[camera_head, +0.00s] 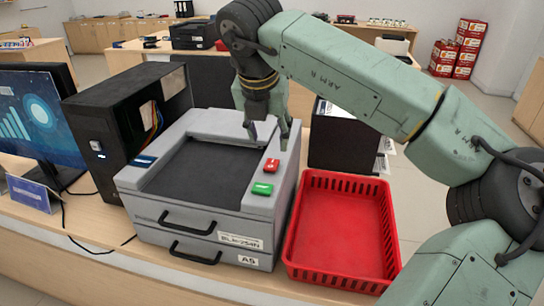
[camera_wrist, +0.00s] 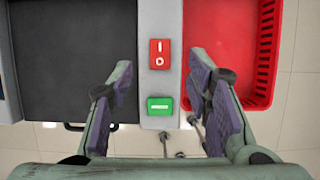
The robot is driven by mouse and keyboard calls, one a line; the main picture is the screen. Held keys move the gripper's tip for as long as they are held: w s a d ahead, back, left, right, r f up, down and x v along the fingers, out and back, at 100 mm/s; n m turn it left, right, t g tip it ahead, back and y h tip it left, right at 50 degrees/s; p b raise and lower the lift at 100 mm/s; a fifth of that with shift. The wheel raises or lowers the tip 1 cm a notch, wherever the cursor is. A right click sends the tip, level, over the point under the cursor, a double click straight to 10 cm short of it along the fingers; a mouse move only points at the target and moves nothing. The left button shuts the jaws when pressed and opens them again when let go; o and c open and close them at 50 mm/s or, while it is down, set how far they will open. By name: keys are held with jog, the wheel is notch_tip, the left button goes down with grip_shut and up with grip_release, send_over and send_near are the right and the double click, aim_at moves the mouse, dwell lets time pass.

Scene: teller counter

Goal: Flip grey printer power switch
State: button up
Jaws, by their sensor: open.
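The grey printer (camera_head: 215,185) stands on the counter, with a dark top and two front drawer handles. Its red power switch (camera_head: 271,165), marked with a line and a circle, sits on the right side of its top. The switch also shows in the wrist view (camera_wrist: 160,53), ahead of the fingertips and centred between them. A green button (camera_head: 262,189) lies nearer the front edge, and in the wrist view it is between the fingers (camera_wrist: 160,106). My gripper (camera_head: 267,138) is open and empty above the printer's right side, fingers pointing down. Contact cannot be told.
A red slotted basket (camera_head: 383,240) stands close to the printer's right side, empty. A black computer tower (camera_head: 112,130) and a monitor (camera_head: 32,115) stand at the left. A black file holder (camera_head: 340,140) is behind the basket. Cables lie on the counter at the left.

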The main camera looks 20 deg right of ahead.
aim_at(273, 161)
jog(key=b+x, duration=0.2)
jog(key=x, duration=0.5)
jog(key=shift+f, duration=0.4)
jog(key=shift+d, duration=0.1)
grip_shut()
